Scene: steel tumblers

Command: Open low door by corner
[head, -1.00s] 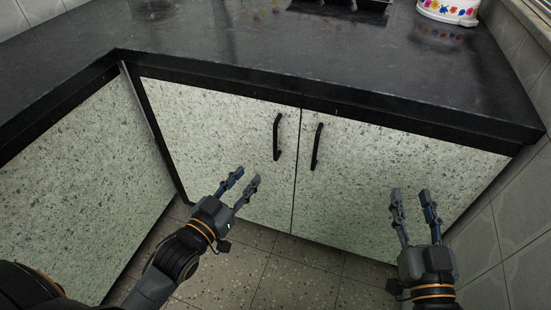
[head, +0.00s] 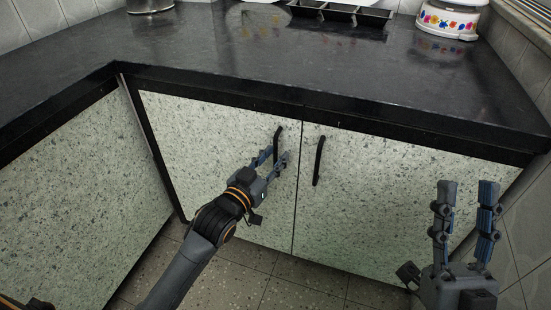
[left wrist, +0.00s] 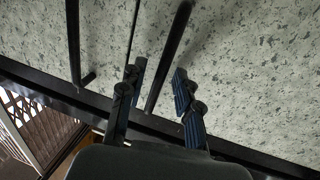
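Two low speckled cabinet doors stand shut side by side under the counter: a left door (head: 205,140) by the inner corner and a right door (head: 380,200). The left door has a black bar handle (head: 278,138) near its inner edge, and the right door has another (head: 319,160). My left gripper (head: 268,158) is open at the left door's handle. In the left wrist view this handle (left wrist: 170,50) runs between the open fingers (left wrist: 158,85); whether they touch it I cannot tell. My right gripper (head: 466,190) is open and empty before the right door.
A black countertop (head: 300,70) overhangs the doors. A black divided tray (head: 340,12) and a flowered white container (head: 450,20) stand on it. Another speckled cabinet front (head: 80,200) meets the left door at the corner. The tiled floor (head: 265,285) below is clear.

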